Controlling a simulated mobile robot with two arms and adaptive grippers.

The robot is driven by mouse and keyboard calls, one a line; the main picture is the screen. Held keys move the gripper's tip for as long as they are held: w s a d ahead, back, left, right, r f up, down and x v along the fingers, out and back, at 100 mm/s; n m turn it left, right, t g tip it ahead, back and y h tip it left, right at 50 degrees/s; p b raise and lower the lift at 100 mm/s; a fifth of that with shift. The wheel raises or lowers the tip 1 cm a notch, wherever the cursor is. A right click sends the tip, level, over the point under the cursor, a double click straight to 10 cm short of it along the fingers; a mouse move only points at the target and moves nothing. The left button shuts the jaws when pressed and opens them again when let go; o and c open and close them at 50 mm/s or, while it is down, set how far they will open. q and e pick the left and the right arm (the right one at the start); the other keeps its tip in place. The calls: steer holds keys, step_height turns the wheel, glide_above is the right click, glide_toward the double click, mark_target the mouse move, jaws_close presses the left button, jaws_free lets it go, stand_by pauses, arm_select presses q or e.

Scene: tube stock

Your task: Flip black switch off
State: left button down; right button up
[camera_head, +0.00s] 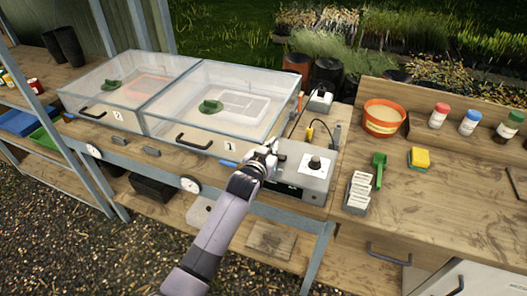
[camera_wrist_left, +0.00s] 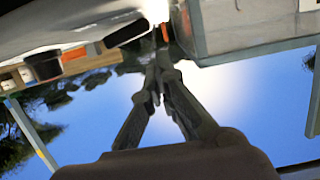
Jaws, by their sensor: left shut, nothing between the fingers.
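A grey control box (camera_head: 318,184) with a dark round knob (camera_head: 315,163) on top stands on the bench right of the two clear bins. My left gripper (camera_head: 271,151) is shut and empty at the box's left edge. In the head view it covers part of that edge, and I cannot tell whether it touches. I cannot make out the black switch for certain in the head view; my gripper may hide it. In the left wrist view the shut fingertips (camera_wrist_left: 156,82) point toward a pale surface with a dark part (camera_wrist_left: 126,33), which I cannot identify.
Clear lidded bins, number 2 (camera_head: 110,90) and number 1 (camera_head: 215,108), stand to the left. Behind the control box are cables and a small grey box (camera_head: 320,101). To the right are an orange pot (camera_head: 382,118), a green scoop (camera_head: 379,168) and a white label rack (camera_head: 357,193).

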arm_select(q)
steer(key=r, duration=0.1)
steer(key=r+p, duration=0.1)
steer(key=shift+w+a+r, duration=0.1)
steer(key=shift+a+r, duration=0.1)
steer(key=shift+r, duration=0.2)
steer(key=shift+s+a+f+b, duration=0.25)
steer(key=shift+s+f+b, duration=0.1)
steer(key=shift+s, duration=0.35)
steer(key=b+v, duration=0.1)
steer(key=v, duration=0.7)
steer(key=shift+s+a+r, duration=0.15)
steer(key=shift+s+a, duration=0.05)
steer(key=shift+s, duration=0.1)
arm_select(e)
steer(key=shift+s+d+r, duration=0.15)
steer(key=shift+s+r, duration=0.05)
steer(key=shift+s, duration=0.05)
